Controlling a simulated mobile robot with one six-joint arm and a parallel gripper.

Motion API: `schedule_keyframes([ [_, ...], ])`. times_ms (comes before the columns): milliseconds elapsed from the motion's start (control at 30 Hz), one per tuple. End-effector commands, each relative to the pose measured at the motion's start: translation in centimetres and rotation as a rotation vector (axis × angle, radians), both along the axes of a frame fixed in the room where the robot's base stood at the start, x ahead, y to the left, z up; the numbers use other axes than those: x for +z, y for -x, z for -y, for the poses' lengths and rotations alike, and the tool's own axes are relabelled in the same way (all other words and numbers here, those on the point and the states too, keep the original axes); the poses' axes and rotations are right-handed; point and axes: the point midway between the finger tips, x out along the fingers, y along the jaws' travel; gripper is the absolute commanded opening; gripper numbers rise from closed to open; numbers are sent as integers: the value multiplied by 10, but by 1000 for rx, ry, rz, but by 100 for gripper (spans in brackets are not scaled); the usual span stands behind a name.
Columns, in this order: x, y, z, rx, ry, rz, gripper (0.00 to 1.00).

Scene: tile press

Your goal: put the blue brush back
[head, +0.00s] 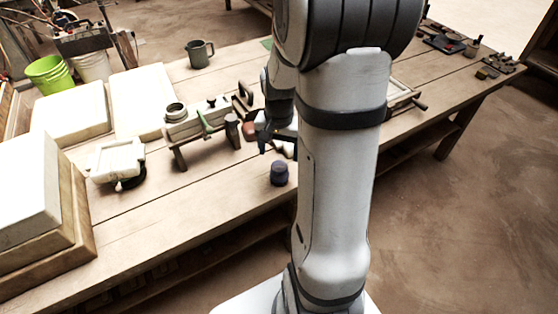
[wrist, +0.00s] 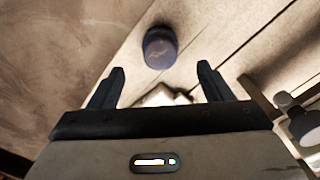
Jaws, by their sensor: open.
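A short, round, dark blue object (head: 279,173) stands on the bench near its front edge. It also shows in the wrist view (wrist: 160,47), beyond my fingertips and apart from them. I cannot tell whether it is the blue brush; no bristles or handle can be made out. My gripper (wrist: 161,70) is open, with nothing between its fingertips. In the head view it hangs over the bench, partly hidden by my arm.
White blocks (head: 78,110) and a white lidded tub (head: 117,160) lie on the left of the bench (head: 180,207). A grey mug (head: 199,54) stands at the back. Pale pieces (wrist: 163,96) lie near my gripper. The front strip left of the blue object is clear.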

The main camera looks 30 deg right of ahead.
Motion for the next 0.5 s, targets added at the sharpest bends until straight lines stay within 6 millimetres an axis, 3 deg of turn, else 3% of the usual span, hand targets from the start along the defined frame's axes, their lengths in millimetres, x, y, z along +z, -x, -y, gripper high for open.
schedule_keyframes([
  [100,18,0,0,0,0,1,73],
  [267,31,1,-3,13,1,4,73],
  [367,44,8,-16,77,7,22,73],
  [500,73,33,-51,257,24,71,73],
])
